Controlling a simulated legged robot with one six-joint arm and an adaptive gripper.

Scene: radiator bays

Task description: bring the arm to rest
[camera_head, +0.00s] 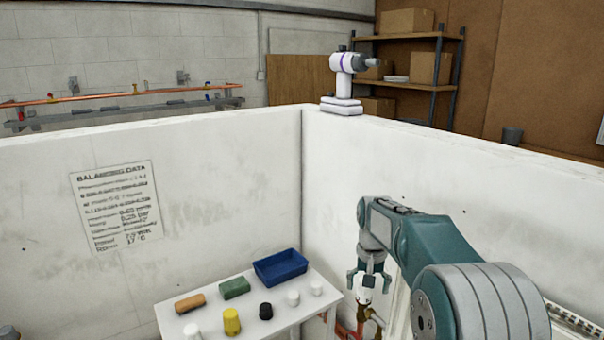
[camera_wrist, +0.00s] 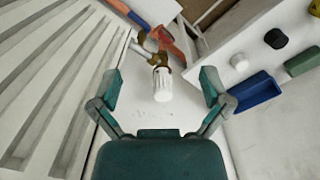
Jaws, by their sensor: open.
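My gripper (camera_head: 366,283) hangs at the end of my teal arm, right of the white table in the head view. In the wrist view my gripper (camera_wrist: 160,92) has its two fingers spread wide. A white valve cap (camera_wrist: 162,84) on a brass valve (camera_wrist: 153,53) shows beyond and between the fingers, with a visible gap on each side. In the head view the white cap (camera_head: 365,296) is just under the fingers. Whether anything touches it I cannot tell; the jaws hold nothing.
A white radiator (camera_wrist: 50,85) stands close on the left in the wrist view. The small table (camera_head: 185,302) carries a blue tray (camera_head: 280,267), a green block (camera_head: 234,287), an orange-brown block (camera_head: 190,302) and several caps.

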